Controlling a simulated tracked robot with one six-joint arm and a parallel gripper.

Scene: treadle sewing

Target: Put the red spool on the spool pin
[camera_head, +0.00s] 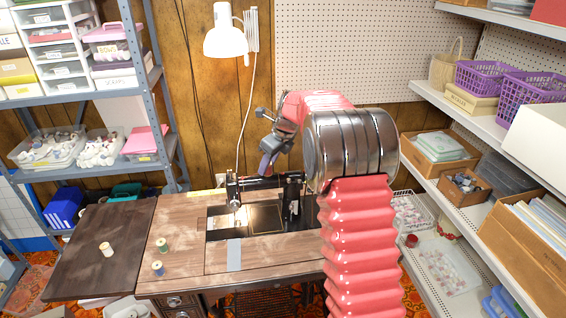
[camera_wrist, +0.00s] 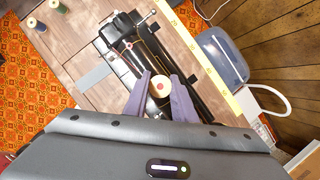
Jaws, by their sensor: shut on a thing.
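My gripper (camera_wrist: 160,100) is shut on the red spool (camera_wrist: 160,88) in the wrist view. The spool shows end-on as a cream disc with a red centre, between two purple-grey fingers. Its thread is hardly visible. In the head view my gripper (camera_head: 269,160) is above the black sewing machine (camera_head: 263,183), toward its right half; the spool cannot be made out there. The machine's arm also lies beneath the fingers in the wrist view (camera_wrist: 128,50). I cannot make out the spool pin clearly in either view.
A pale spool (camera_head: 107,249) stands on the dark side leaf (camera_head: 85,265). A white lamp (camera_head: 226,42) hangs behind. Loaded shelves stand on both sides.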

